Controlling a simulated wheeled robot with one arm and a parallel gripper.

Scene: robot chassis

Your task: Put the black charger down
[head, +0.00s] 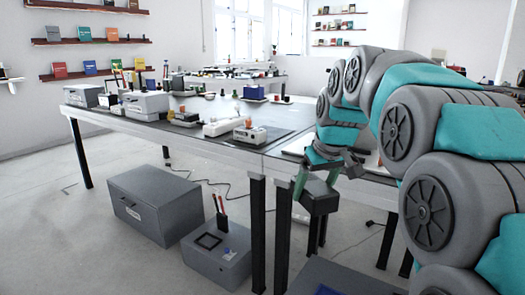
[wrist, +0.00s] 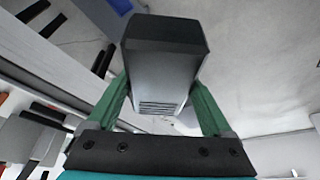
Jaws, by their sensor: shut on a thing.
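The black charger (wrist: 163,65) is a dark, boxy block with a vented grey face. It sits between the two green fingers of my gripper (wrist: 160,100), which is shut on it. In the head view the charger (head: 320,200) hangs below my gripper (head: 318,182), in front of the near edge of the long table (head: 225,140) and lower than its top. It appears to be held in the air, apart from the table. Part of the gripper is hidden behind the charger and my wrist.
Boxes, a white device (head: 222,127) and small items crowd the table's left and far parts. A grey chest (head: 155,205) and a lower grey box (head: 215,255) stand on the floor at left. Dark table legs (head: 256,230) are close to the charger. Cables lie on the floor.

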